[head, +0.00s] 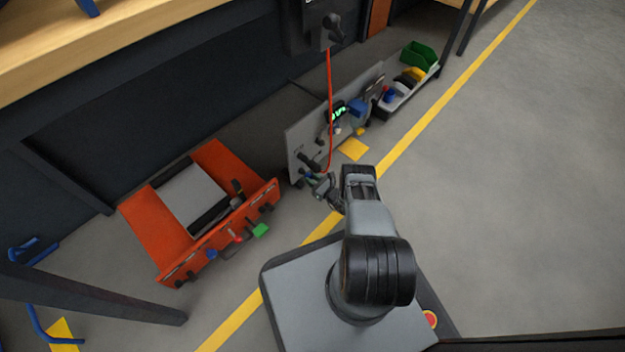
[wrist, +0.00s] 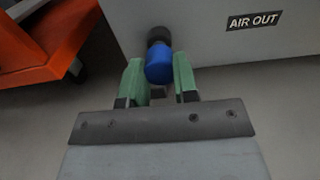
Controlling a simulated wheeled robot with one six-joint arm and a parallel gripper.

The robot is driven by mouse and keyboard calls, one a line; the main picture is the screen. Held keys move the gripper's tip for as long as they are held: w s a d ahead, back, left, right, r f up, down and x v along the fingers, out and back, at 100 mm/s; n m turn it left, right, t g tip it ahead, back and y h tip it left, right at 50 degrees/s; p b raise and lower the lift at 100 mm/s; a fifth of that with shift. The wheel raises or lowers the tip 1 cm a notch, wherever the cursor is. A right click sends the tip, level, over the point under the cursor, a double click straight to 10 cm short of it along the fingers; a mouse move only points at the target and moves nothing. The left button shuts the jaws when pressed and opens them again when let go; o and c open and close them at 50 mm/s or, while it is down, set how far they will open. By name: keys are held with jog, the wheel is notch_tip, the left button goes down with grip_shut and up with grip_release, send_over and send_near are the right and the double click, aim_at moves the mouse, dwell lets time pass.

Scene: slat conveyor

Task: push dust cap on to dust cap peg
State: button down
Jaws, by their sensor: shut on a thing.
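The blue dust cap (wrist: 158,68) is between the green fingers of my gripper (wrist: 157,75) in the wrist view, and the gripper is shut on it. Beyond the cap, a dark round peg end (wrist: 157,36) sticks out from the grey panel (wrist: 215,40), in line with it. The cap overlaps the peg in this view, so I cannot tell whether they touch or how far one is over the other. In the head view my gripper (head: 322,186) is at the lower left of the upright grey panel (head: 299,145); the cap is too small to make out there.
An "AIR OUT" label (wrist: 254,20) is to the right on the panel. A red cord (head: 329,95) hangs down close to my gripper. An orange unit (head: 157,225) stands at left. A tray with coloured bins (head: 420,55) is behind. The floor at right is clear.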

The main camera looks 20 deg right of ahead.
jog(key=shift+w+a, duration=0.3)
jog(key=shift+w, duration=0.35)
jog(key=c, duration=0.8)
grip_release()
jog(key=shift+s+d, duration=0.1)
